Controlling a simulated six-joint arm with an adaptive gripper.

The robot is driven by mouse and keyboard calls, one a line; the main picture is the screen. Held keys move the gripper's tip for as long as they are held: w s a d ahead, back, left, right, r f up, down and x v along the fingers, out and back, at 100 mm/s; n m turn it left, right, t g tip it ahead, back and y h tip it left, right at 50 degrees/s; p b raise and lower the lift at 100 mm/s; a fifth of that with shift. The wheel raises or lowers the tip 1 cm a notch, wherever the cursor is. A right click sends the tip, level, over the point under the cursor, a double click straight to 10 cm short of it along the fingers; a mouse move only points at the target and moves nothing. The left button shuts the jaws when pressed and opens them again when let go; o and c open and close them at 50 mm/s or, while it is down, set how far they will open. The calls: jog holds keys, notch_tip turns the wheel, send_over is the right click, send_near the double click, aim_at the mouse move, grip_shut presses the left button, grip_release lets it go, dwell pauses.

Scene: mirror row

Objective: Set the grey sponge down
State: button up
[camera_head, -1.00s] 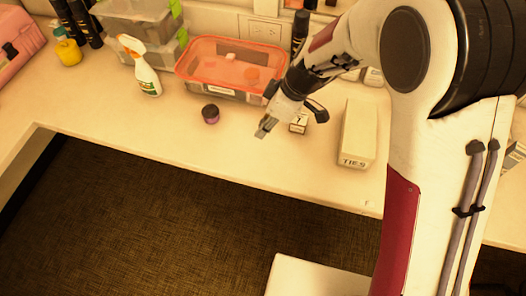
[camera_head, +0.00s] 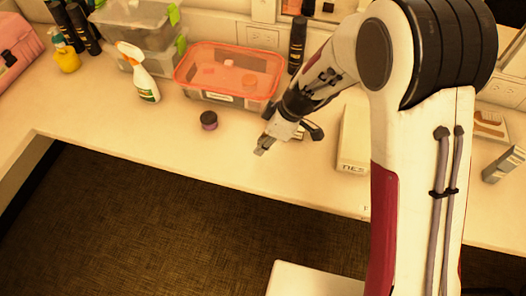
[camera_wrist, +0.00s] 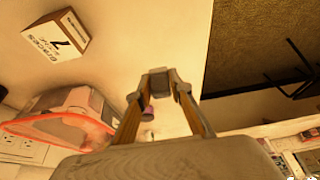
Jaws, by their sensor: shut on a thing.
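In the head view the sponge (camera_head: 260,151) is a small grey patch at the fingertips. Whether it touches the counter I cannot tell. The jar shows between the fingers in the wrist view (camera_wrist: 148,113).
A clear tub with an orange rim (camera_head: 228,95) and a spray bottle (camera_head: 145,80) stand behind. A white box (camera_head: 354,150) stands to the right, partly behind my arm.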

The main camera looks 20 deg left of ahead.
aim_at(258, 158)
jog(key=shift+f, duration=0.55)
jog(key=shift+f, duration=1.9)
jog(key=shift+f, duration=0.1)
jog(key=o, duration=0.9)
jog(key=shift+v, duration=6.1)
